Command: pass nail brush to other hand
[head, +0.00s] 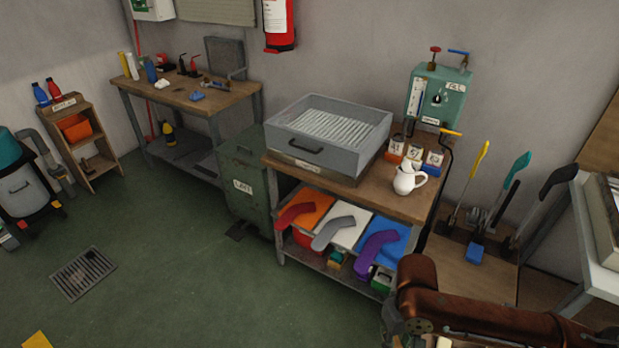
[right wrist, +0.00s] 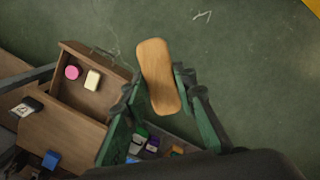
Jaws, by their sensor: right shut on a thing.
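The nail brush (right wrist: 156,68) shows in the right wrist view as a long wooden block with rounded ends. My right gripper (right wrist: 158,92) has its green fingers on both sides of it and is shut on it. The brush is seen from its plain wooden side; any bristles are hidden. It is held up with green floor behind it. In the head view my right arm comes in at the lower right, and I cannot make out the brush there. My left gripper is in neither view.
In the right wrist view an open wooden drawer (right wrist: 92,100) with a pink and a cream item lies left of the brush. In the head view a workbench (head: 408,203) carries a grey tray box (head: 335,160) and a white jug (head: 408,179). The green floor (head: 190,270) at left is mostly clear.

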